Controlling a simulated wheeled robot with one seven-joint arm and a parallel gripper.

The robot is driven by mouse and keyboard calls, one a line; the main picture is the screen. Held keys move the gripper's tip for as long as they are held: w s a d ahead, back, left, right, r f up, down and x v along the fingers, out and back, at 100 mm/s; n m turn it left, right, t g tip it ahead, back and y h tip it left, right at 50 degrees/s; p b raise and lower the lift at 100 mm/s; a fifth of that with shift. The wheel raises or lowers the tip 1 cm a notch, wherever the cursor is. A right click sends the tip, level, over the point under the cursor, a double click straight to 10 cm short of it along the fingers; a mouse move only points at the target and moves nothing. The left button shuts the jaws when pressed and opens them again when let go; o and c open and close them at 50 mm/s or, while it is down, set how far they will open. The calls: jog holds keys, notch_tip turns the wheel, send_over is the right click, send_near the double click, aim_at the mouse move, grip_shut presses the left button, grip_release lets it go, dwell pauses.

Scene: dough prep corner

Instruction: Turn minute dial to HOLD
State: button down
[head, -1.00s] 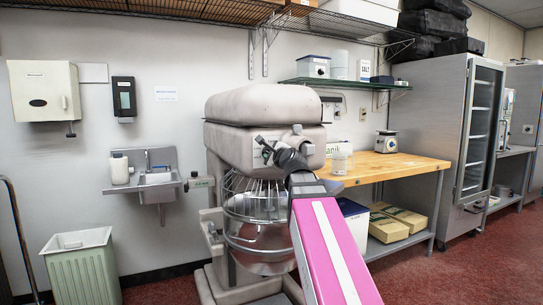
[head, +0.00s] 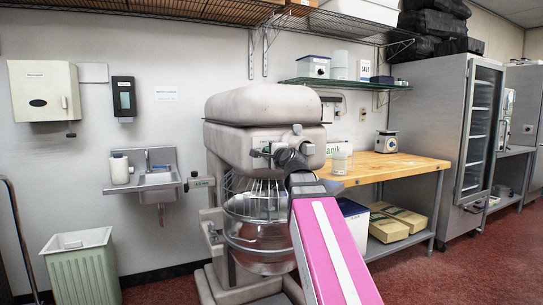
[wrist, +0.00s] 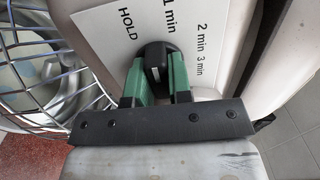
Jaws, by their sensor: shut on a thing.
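The minute dial (wrist: 157,51) is a black knob on a white label plate (wrist: 99,34) in the wrist view. The plate reads HOLD, 1 min, 2 min and 3 min. My gripper (wrist: 157,75) has its green fingers on either side of the knob and is shut on it. A short white mark shows on the knob's near end; I cannot tell which setting it selects. In the head view, my gripper (head: 262,153) is at the front of the big grey mixer (head: 262,104), and the dial is too small to make out.
The mixer's wire guard (wrist: 50,62) is close to the left of my gripper. The steel bowl (head: 258,237) sits below. A wooden-topped table (head: 385,168) stands to the right, a sink (head: 157,178) and green bin (head: 82,268) to the left. Red floor is open at the right.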

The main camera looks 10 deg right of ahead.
jog(key=shift+n, duration=1.7)
jog(key=shift+n, duration=1)
jog(key=c, duration=0.9)
grip_release()
jog(key=shift+c, duration=0.2)
jog(key=shift+s, duration=0.1)
jog(key=v, duration=0.5)
jog(key=shift+s+d, duration=0.15)
jog(key=shift+s, duration=0.25)
